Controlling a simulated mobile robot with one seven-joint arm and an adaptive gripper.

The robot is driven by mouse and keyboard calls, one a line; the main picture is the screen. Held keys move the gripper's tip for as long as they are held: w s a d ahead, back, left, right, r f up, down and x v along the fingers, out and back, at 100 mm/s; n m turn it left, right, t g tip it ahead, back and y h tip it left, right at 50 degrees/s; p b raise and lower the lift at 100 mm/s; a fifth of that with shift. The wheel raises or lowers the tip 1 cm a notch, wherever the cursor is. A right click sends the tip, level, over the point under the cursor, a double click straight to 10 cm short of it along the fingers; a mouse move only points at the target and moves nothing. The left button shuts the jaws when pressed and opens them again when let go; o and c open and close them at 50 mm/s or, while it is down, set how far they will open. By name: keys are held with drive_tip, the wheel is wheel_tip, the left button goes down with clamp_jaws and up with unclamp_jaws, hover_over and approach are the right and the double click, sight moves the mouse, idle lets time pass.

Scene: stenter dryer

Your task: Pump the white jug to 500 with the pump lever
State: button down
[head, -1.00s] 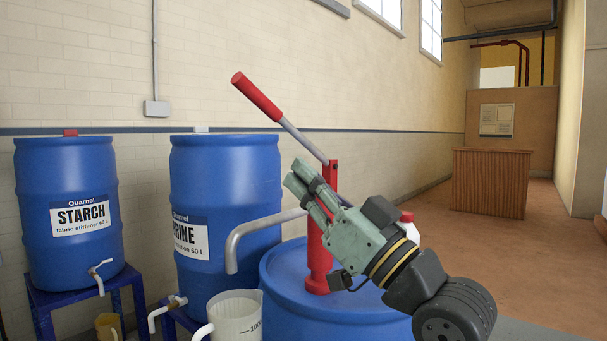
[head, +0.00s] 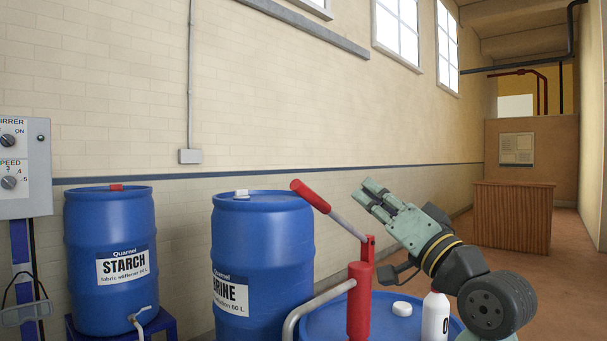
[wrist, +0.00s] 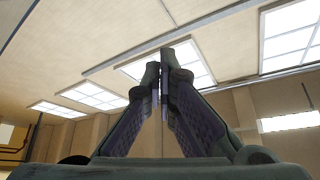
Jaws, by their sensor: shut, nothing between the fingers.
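The pump lever, with its red grip (head: 314,197) and grey rod, slants up and left from the red hand pump (head: 359,300). The pump stands on a blue drum (head: 385,322) at the bottom. My gripper (head: 369,192) is just right of the lever in the head view, pointing up and left. Its fingers are shut with nothing between them; they also show closed together in the wrist view (wrist: 165,65). No contact with the lever is visible. The grey spout (head: 315,303) runs down and left, its end cut off by the frame. The white jug is out of view.
A white bottle (head: 434,316) and a white cap (head: 402,308) are by the pump. A control box (head: 24,168) hangs far left. A wooden cabinet (head: 512,216) stands farther back.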

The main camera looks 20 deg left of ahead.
drive_tip(key=shift+w+d, duration=0.1)
drive_tip(key=p+x, duration=0.4)
drive_tip(key=x, duration=0.6)
drive_tip(key=f, duration=0.1)
drive_tip(key=s+a+f, duration=0.1)
drive_tip(key=f+p, duration=0.1)
drive_tip(key=shift+s+a+f, duration=0.25)
drive_tip(key=shift+s+a, duration=0.05)
drive_tip(key=shift+s, duration=0.05)
drive_tip(key=shift+f, duration=0.1)
